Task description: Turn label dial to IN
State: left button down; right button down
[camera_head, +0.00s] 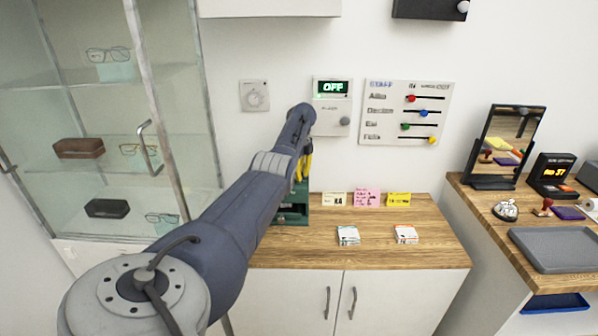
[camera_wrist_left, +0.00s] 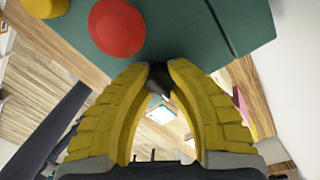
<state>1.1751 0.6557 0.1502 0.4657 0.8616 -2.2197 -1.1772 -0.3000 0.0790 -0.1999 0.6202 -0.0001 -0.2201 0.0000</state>
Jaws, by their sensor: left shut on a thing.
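A dark green box (camera_head: 292,214) stands on the wooden counter, mostly hidden behind my left arm in the head view. In the left wrist view its green face (camera_wrist_left: 200,30) carries a red round button (camera_wrist_left: 117,27) and part of a yellow one (camera_wrist_left: 46,7). My left gripper (camera_head: 304,166) is at the top of the box. In the left wrist view its yellow fingers (camera_wrist_left: 165,72) are closed around a small dark knob (camera_wrist_left: 158,77), which looks like the dial. The fingers hide most of it, and no IN mark is readable. My right gripper is not in view.
A wall panel (camera_head: 323,117) reads OFF. Beside it hangs a slider board (camera_head: 400,134). Pink (camera_head: 367,198) and yellow (camera_head: 399,199) cards and small paper stacks (camera_head: 348,236) are on the counter. A glass cabinet (camera_head: 95,185) stands left.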

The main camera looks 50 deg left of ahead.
pick_arm(q)
jog(key=n, duration=0.6)
jog(key=shift+w+d+n, duration=0.15)
jog(key=shift+w+n, duration=0.05)
jog(key=shift+n, duration=0.2)
jog(key=n, duration=0.5)
jog(key=shift+n+t, duration=0.3)
jog(key=shift+n, duration=0.1)
jog(key=shift+r, duration=0.15)
jog(key=c, duration=1.3)
grip_release()
jog(key=shift+w, duration=0.15)
jog(key=shift+o, duration=1.2)
jog(key=shift+s+a, duration=0.2)
notch_tip(320, 180, up, 12)
jog(key=shift+a, duration=0.3)
jog(key=shift+w, duration=0.1)
